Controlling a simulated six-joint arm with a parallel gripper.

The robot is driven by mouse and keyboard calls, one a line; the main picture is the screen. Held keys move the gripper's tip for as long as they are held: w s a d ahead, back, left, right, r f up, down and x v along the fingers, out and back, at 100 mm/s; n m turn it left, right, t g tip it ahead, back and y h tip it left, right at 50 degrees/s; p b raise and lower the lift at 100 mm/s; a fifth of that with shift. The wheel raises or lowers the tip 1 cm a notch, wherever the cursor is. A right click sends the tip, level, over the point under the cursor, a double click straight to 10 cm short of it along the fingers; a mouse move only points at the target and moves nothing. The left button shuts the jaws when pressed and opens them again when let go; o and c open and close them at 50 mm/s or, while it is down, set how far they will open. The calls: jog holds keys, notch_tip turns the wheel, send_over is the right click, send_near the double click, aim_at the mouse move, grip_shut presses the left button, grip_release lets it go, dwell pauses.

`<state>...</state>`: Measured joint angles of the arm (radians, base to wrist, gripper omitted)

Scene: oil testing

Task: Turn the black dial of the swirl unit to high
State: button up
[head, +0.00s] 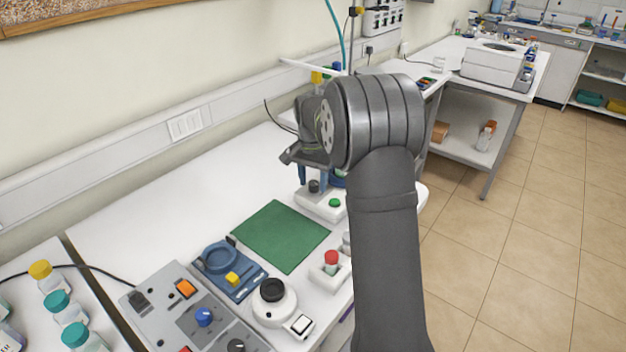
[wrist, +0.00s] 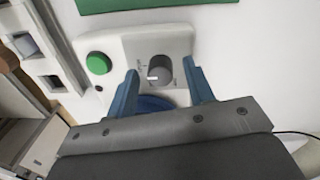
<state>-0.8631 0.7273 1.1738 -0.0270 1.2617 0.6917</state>
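The swirl unit (head: 321,205) is a white box with a round green button (head: 334,202) and a black dial (head: 314,186). In the wrist view the dial (wrist: 161,69) is dark grey with a white pointer mark toward its left side; small print around it is unreadable. The green button (wrist: 98,63) is left of it. My gripper (wrist: 163,70) is open, its two blue fingers on either side of the dial, with gaps visible on both sides. In the head view my arm hides much of the unit; whether the fingertips are down at dial height is unclear.
A green mat (head: 281,235) lies in front of the unit. The bench behind the mat is clear.

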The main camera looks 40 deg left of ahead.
aim_at(311, 182)
notch_tip(311, 182, up, 17)
jog(key=shift+a+r, duration=0.2)
jog(key=shift+a, duration=0.05)
dwell(0.4)
dwell(0.5)
jog(key=f, duration=1.7)
jog(key=shift+d+f, duration=0.25)
jog(key=shift+r, duration=0.1)
